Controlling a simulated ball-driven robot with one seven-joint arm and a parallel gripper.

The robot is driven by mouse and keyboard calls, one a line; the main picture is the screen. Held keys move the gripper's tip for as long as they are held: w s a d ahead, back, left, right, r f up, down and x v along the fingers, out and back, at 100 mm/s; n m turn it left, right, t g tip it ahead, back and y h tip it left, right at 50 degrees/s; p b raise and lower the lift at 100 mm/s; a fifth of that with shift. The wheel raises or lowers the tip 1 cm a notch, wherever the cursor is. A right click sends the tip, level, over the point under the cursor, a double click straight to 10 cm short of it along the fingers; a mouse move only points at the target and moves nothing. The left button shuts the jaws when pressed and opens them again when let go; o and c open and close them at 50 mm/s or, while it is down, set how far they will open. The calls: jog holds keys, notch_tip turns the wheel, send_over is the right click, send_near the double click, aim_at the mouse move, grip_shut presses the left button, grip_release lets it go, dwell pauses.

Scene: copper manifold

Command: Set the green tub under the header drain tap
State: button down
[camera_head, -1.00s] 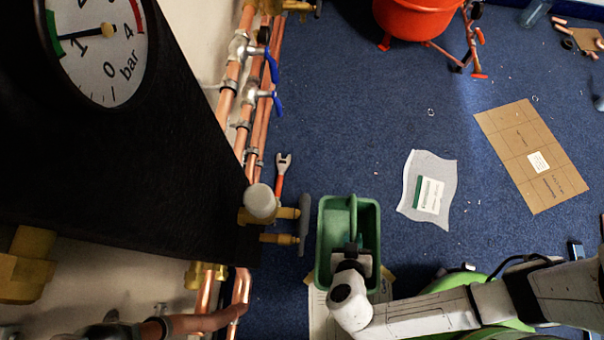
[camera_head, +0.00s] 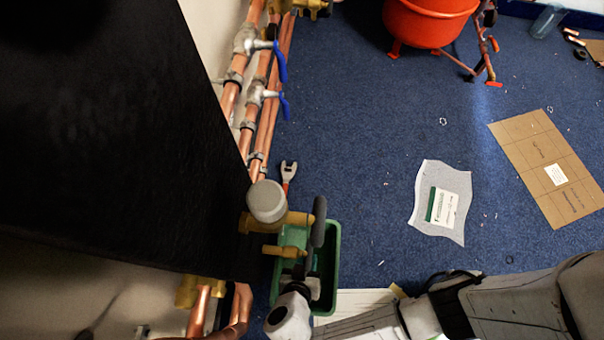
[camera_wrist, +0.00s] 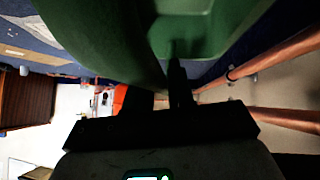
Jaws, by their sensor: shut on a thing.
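The green tub (camera_head: 329,262) is at lower centre in the head view, partly beneath the brass tap (camera_head: 285,251) with a dark handle (camera_head: 318,222). The tap and its fittings hide the tub's left part. My gripper (camera_head: 297,275) is shut on the tub at its near side. In the wrist view the green tub (camera_wrist: 195,30) fills the top, and my gripper (camera_wrist: 170,90) has its dark fingers against its wall. I cannot tell how high the tub is above the floor.
Copper pipes (camera_head: 268,130) with blue-handled valves run along the wall at left. A spanner (camera_head: 288,173) lies near them. A white packet (camera_head: 441,202), a cardboard sheet (camera_head: 547,168) and a red vessel (camera_head: 428,22) are on the blue carpet. Open carpet lies right of the tub.

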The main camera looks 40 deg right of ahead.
jog(key=f+b, duration=0.1)
jog(key=f, duration=0.2)
jog(key=a+f+b, duration=0.1)
jog(key=shift+w+a+f+b, duration=0.1)
jog(key=shift+w+f+b, duration=0.2)
jog(key=shift+w+f, duration=0.1)
jog(key=c, duration=1)
grip_release()
jog(key=shift+r, duration=0.15)
jog(key=shift+p+v, duration=2.55)
jog(key=shift+v, duration=3.4)
